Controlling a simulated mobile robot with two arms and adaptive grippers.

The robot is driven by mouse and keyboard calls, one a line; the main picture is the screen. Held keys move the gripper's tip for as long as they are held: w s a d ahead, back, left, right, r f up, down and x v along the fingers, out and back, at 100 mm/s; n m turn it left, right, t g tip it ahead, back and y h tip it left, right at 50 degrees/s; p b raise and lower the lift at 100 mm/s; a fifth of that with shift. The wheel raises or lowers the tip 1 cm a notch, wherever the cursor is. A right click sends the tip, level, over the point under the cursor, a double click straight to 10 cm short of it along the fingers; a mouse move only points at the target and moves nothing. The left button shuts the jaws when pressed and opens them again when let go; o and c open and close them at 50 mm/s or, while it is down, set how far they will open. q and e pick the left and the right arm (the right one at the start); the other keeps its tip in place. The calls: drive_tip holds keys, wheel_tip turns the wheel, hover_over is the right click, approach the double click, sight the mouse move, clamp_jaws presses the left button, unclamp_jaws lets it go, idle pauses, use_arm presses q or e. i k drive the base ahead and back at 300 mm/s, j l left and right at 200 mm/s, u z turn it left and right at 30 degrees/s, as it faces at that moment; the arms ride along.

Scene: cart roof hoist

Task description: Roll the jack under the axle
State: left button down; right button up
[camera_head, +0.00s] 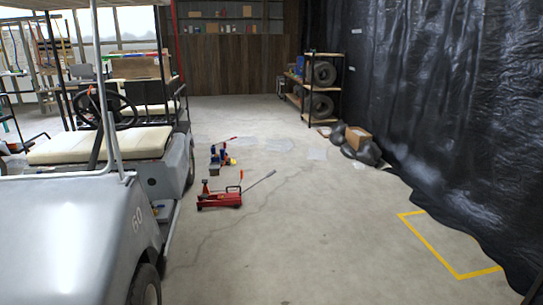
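A red floor jack (219,200) sits on the concrete floor right of the cart, with its grey handle angled up to the right. The silver golf cart (77,233) fills the left side, with number 60 on its body. Its near wheel (147,287) shows at the bottom. The axle is hidden under the body. A gap of floor lies between the jack and the cart's side. Neither of my grippers is in view.
Blue and yellow items (221,157) stand on the floor beyond the jack. A tyre rack (310,90), a cardboard box (358,138) and dark bags (368,153) line the black plastic wall. Yellow tape (436,252) marks the floor at right.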

sight(229, 199)
drive_tip(key=i+l+z, duration=0.35)
drive_tip(key=l, duration=0.35)
drive_tip(key=i+l+z, duration=0.3)
drive_tip(key=i+l, duration=0.25)
drive_tip(key=i+u, duration=0.25)
drive_tip(key=i, duration=0.2)
drive_tip(key=i+l+u, duration=0.2)
drive_tip(key=i, duration=0.2)
drive_tip(key=i+l+u, duration=0.1)
drive_tip(key=i+u, duration=0.15)
drive_tip(key=i, duration=0.2)
drive_tip(key=i+j+u, duration=0.15)
drive_tip(key=i+u, duration=0.15)
drive_tip(key=i, duration=0.3)
drive_tip(key=i+u, duration=0.3)
drive_tip(key=i, duration=0.25)
drive_tip(key=i+u, duration=0.3)
drive_tip(key=i, duration=0.3)
drive_tip(key=i+l+u, duration=0.3)
drive_tip(key=i, duration=0.3)
